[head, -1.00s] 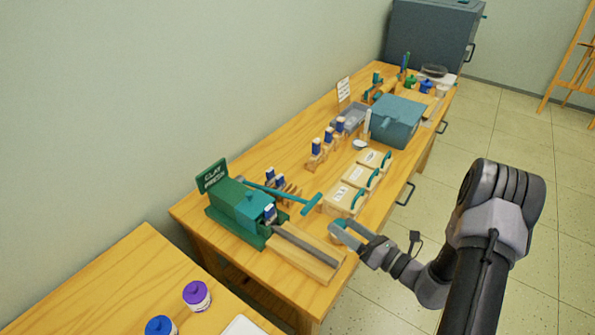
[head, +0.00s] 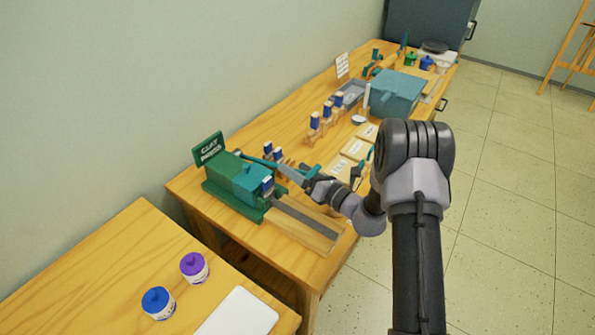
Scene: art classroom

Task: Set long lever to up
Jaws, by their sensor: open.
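The clay machine (head: 232,188) is a green and teal box with a sign (head: 208,149) behind it, at the near end of the long wooden table. Its long teal lever (head: 258,162) sticks out to the right above the box, close to level. My gripper (head: 296,172) is open at the lever's outer end, where the crossbar handle is. The gripper partly covers the handle, and I cannot tell whether the jaws are around it or touch it.
Small blue-topped bottles (head: 314,122) and labelled boxes (head: 355,149) stand behind my gripper. A blue-grey box (head: 398,92) is farther back. A wooden board (head: 305,232) lies before the machine. A nearer table (head: 110,275) holds purple (head: 194,267) and blue (head: 158,302) jars.

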